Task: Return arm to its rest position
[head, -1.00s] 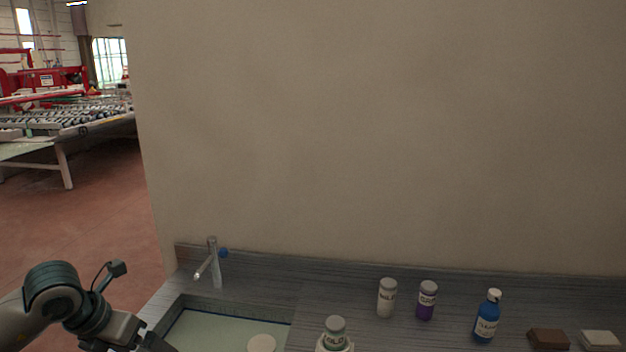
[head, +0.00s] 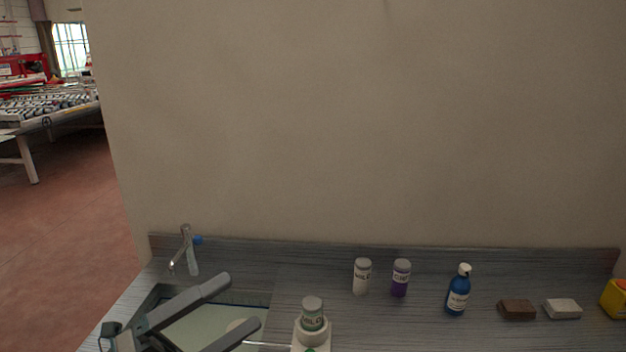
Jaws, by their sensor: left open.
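My left gripper (head: 238,310) shows at the lower left of the head view, over the sink (head: 262,299). Its two long grey fingers are spread apart with nothing between them, and they point to the right. The arm behind it is mostly cut off by the lower edge of the picture. A white jar with a green label (head: 312,314) stands on a white base to the right of the fingertips, apart from them. My right gripper is not in view.
A tap (head: 188,250) rises behind the sink. A white jar (head: 362,277), a purple jar (head: 400,278), a blue bottle (head: 458,292), a brown block (head: 517,310), a pale block (head: 562,309) and a yellow item (head: 614,299) stand along the counter. A wall (head: 360,130) closes the back.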

